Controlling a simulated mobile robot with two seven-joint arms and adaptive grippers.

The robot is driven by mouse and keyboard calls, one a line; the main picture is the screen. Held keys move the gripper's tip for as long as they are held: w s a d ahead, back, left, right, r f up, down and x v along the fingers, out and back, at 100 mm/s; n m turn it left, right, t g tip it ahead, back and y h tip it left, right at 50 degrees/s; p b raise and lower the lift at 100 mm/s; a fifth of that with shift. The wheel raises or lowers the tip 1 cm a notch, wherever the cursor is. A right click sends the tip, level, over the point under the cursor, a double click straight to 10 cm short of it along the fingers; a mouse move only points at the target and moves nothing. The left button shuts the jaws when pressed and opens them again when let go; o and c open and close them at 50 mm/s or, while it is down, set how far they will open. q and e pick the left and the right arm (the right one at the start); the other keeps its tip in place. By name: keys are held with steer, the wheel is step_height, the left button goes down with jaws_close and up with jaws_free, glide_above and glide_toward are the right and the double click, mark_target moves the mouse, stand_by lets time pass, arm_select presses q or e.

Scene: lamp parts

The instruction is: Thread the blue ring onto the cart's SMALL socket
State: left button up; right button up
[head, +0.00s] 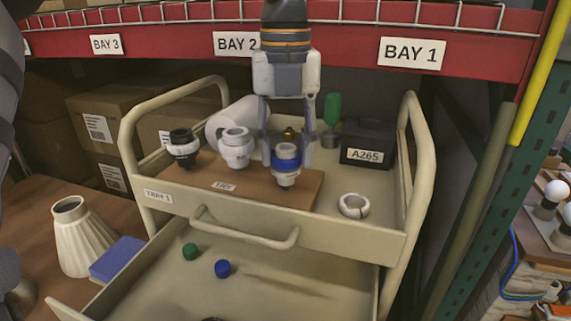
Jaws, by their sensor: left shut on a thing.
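The blue ring (286,163) is around the body of the right-hand white socket (287,148), on the wooden board in the cart's top tray. My left gripper (287,164) reaches down from the top, with one finger on each side of the ring, and is shut on it. Whether the ring is fully seated cannot be told. Another white socket (236,146), looking larger, stands to the left. A black socket (182,140) with a white band stands further left. The right gripper is not in view.
A loose white ring (353,205) lies in the tray at right. The open drawer (290,285) is below. A red shelf beam (340,48) crosses above.

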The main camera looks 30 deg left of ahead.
arm_select(q)
steer(key=shift+f, duration=0.35)
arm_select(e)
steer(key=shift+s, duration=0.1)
arm_select(q)
steer(key=m, duration=0.6)
steer(key=shift+s+a+m, duration=0.1)
steer(key=shift+m, duration=0.3)
steer(key=m, duration=0.3)
steer(key=shift+a+f+m, duration=0.1)
steer(key=shift+m, duration=0.3)
steer(key=shift+f+m, duration=0.1)
steer(key=shift+m, duration=0.9)
steer(key=shift+f, duration=0.1)
steer(key=shift+m+b, duration=0.3)
steer(key=shift+b, duration=0.35)
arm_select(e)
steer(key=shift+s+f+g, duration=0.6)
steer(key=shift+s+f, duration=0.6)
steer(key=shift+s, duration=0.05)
